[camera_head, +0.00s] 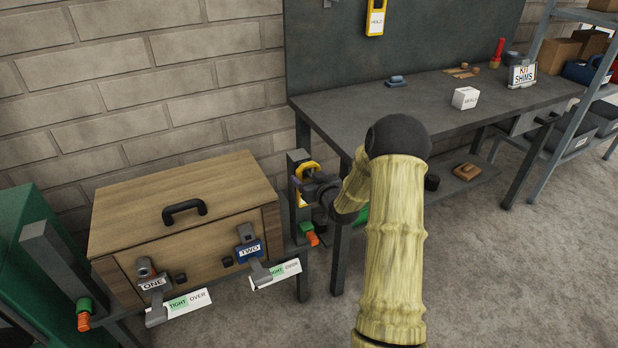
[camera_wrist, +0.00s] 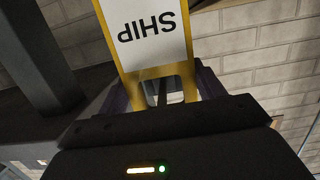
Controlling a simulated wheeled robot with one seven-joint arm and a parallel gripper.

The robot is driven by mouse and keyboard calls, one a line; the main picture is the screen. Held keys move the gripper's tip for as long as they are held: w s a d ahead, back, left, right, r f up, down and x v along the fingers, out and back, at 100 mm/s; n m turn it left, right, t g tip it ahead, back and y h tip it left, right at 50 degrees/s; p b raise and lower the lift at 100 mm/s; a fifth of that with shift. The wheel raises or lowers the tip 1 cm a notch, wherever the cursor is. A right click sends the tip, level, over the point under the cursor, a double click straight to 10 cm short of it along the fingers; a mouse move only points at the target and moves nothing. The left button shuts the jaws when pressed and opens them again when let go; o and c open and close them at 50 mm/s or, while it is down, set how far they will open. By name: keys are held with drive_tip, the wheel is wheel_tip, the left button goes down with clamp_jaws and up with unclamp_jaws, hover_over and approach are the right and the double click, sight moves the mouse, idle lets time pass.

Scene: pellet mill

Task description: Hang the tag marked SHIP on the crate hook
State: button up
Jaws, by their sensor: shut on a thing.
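The SHIP tag, a yellow frame with a white label, shows in the wrist view (camera_wrist: 152,38) with its lettering upside down. My gripper (camera_wrist: 158,92) is shut on the tag's yellow frame. In the head view my gripper (camera_head: 313,188) is by the dark post at the crate's right end, and the yellow of the tag (camera_head: 303,170) shows beside that post. I cannot tell whether the tag touches the post. The wooden crate (camera_head: 180,192) has a black handle on its lid and latches marked ONE (camera_head: 153,284) and TWO (camera_head: 249,251). I cannot make out the crate hook.
A yellow HOLD tag (camera_head: 376,20) hangs on the dark back panel. The workbench (camera_head: 350,108) stands right of the crate, with a white block (camera_head: 465,98) and a KIT SHIMS sign (camera_head: 522,76) on it. Orange-and-green parts (camera_head: 308,233) sit by the posts. Open floor lies at the right.

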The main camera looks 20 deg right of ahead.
drive_tip(key=shift+f+b, duration=0.75)
drive_tip(key=shift+f, duration=0.2)
idle(0.6)
drive_tip(key=o, duration=1.2)
drive_tip(key=shift+s, duration=0.1)
drive_tip(key=v, duration=1.7)
drive_tip(key=shift+s, duration=0.15)
